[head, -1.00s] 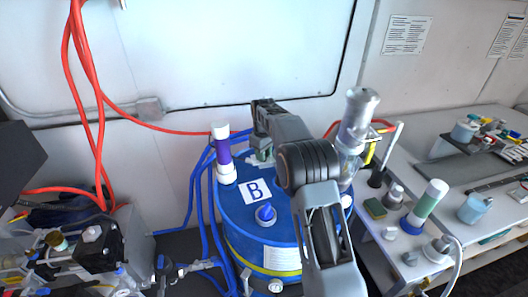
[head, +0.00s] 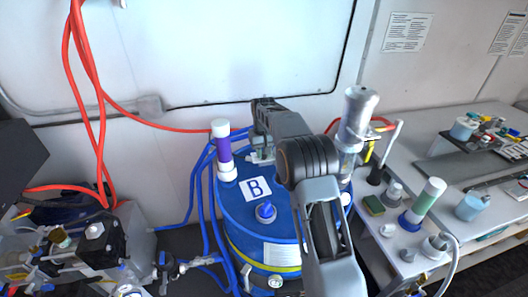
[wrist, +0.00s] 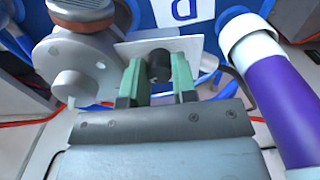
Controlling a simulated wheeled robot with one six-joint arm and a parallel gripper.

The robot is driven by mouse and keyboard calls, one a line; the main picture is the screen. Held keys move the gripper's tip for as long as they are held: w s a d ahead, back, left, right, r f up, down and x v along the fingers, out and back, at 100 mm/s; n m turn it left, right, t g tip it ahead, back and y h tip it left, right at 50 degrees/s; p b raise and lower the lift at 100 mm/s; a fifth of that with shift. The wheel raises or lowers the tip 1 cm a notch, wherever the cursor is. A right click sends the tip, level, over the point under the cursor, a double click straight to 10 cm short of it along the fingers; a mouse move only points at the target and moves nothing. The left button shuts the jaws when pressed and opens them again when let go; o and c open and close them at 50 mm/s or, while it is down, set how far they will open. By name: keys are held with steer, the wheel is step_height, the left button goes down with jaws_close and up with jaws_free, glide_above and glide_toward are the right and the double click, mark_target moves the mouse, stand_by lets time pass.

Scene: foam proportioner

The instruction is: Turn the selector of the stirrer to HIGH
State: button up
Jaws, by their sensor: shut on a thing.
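The blue drum (head: 228,205) with the letter B label stands in the middle of the head view. The black selector knob (wrist: 158,66) shows in the wrist view, in front of a pale plate (wrist: 190,48) near the drum top. The two green fingers of my gripper (wrist: 158,84) are on either side of the knob and shut on it. The knob's markings and pointer cannot be read. In the head view, my arm hides most of the gripper and the selector.
A purple and white cylinder (wrist: 275,95) stands close to the right of my gripper, also seen on the drum in the head view (head: 222,152). A grey rounded housing (wrist: 75,60) is close on the left. A bench (head: 420,140) with bottles lies at the right.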

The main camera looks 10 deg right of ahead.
stand_by(0.4)
steer(key=o, duration=0.9)
step_height(320, 180, up, 14)
steer(key=shift+f, duration=0.1)
stand_by(0.3)
